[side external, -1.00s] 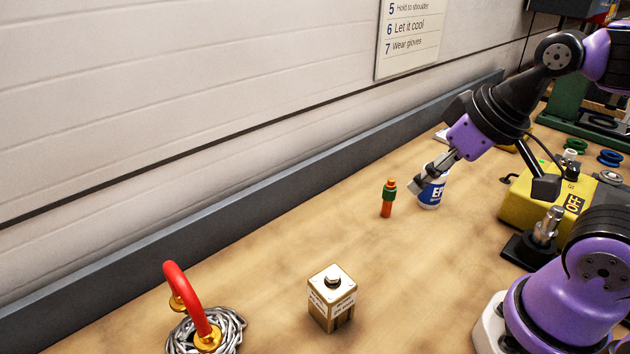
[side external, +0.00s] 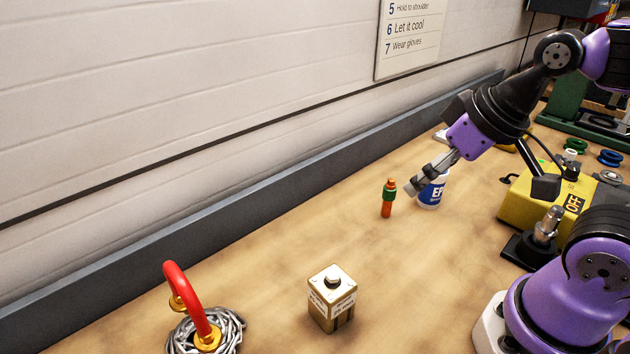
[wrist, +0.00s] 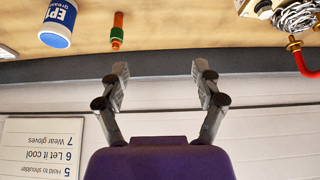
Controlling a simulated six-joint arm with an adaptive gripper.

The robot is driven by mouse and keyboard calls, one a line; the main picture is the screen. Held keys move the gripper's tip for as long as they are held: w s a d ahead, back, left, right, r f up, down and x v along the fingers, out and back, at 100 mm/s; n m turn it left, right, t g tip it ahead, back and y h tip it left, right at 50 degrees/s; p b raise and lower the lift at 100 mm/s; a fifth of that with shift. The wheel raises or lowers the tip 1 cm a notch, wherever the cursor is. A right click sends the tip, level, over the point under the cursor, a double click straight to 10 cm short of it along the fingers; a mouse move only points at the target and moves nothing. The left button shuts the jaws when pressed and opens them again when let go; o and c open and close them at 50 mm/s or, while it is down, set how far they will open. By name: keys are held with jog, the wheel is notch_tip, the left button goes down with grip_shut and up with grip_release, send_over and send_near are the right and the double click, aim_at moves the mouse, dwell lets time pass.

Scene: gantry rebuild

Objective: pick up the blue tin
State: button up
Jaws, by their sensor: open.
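The blue tin (side external: 431,194) is a blue and white container with "EP" on its label. It stands upright on the bench, partly covered by my gripper in the side view. In the wrist view the tin (wrist: 58,22) is at the upper left, outside the space between the fingers. My gripper (side external: 412,188) is tilted down toward the bench near the tin. In the wrist view my gripper (wrist: 161,69) is open, with nothing between its fingers; I cannot tell whether a finger touches the tin.
A green and orange cylinder (side external: 388,198) stands just left of the tin. A gold block (side external: 332,298), a red hook with chain (side external: 190,305) and a yellow box (side external: 540,200) are farther off. A grey upstand (side external: 250,218) and the wall run behind. Bench between is clear.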

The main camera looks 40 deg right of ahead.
dwell(0.4)
jog(key=n+g, duration=0.5)
jog(key=g, duration=0.1)
send_over(432, 186)
jog(key=w+d, duration=0.1)
jog(key=d, duration=0.1)
notch_tip(432, 186, down, 4)
jog(key=shift+w+a+r, duration=0.1)
jog(key=shift+a, duration=0.05)
jog(key=f, duration=0.5)
jog(key=shift+d, duration=0.25)
notch_tip(432, 186, down, 6)
jog(key=shift+d+r, duration=0.1)
jog(key=shift+r, duration=0.05)
jog(key=c, duration=1.4)
